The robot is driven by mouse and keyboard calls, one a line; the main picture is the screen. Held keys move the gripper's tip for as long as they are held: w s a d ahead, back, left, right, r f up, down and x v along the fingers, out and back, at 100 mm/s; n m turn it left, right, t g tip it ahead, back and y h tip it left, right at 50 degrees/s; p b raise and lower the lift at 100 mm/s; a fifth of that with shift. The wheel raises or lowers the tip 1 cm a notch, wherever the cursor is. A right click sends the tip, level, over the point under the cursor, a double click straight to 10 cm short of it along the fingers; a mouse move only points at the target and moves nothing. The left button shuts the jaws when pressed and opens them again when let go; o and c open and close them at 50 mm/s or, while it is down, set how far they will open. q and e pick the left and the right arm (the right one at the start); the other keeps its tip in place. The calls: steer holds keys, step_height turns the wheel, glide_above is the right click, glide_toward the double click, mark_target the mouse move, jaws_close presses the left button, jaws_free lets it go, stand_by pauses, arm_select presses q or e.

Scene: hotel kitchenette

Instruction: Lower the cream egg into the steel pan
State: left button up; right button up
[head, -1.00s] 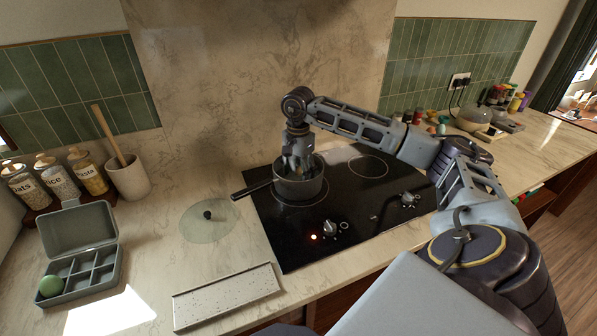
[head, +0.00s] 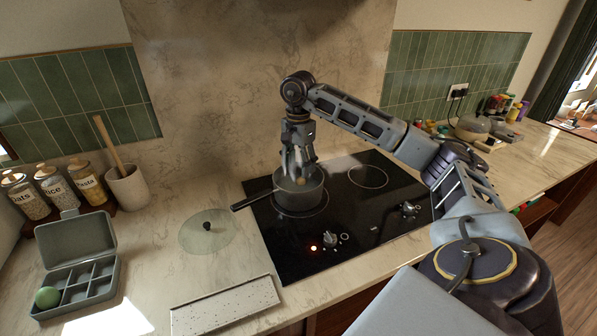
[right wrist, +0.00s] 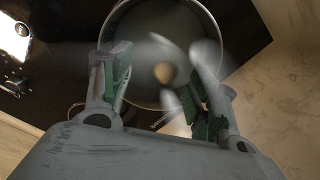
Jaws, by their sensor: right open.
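The steel pan (head: 299,200) stands on the black cooktop, its dark handle pointing left. The cream egg (head: 301,181) shows at the pan's mouth, just under my right gripper (head: 299,172). In the right wrist view the egg (right wrist: 163,73) lies within the round outline of the pan (right wrist: 215,35), between and apart from the fingers. My right gripper (right wrist: 160,90) is open, pointing down over the pan. Pale blurred wisps, like steam, partly cover the fingers and pan. How deep the egg sits is hard to tell. My left gripper is out of view.
A glass lid (head: 190,235) lies left of the cooktop (head: 365,215). An open grey divided box (head: 95,290) holds a green egg (head: 48,297). A speckled tray (head: 225,306) lies at the front edge. Jars and a utensil crock (head: 128,187) stand at the left.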

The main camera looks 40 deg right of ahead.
steer(key=shift+r, duration=0.5)
stand_by(0.4)
step_height(320, 180, up, 14)
steer(key=p, duration=1.4)
steer(key=shift+r+p, duration=0.55)
steer(key=shift+r, duration=0.05)
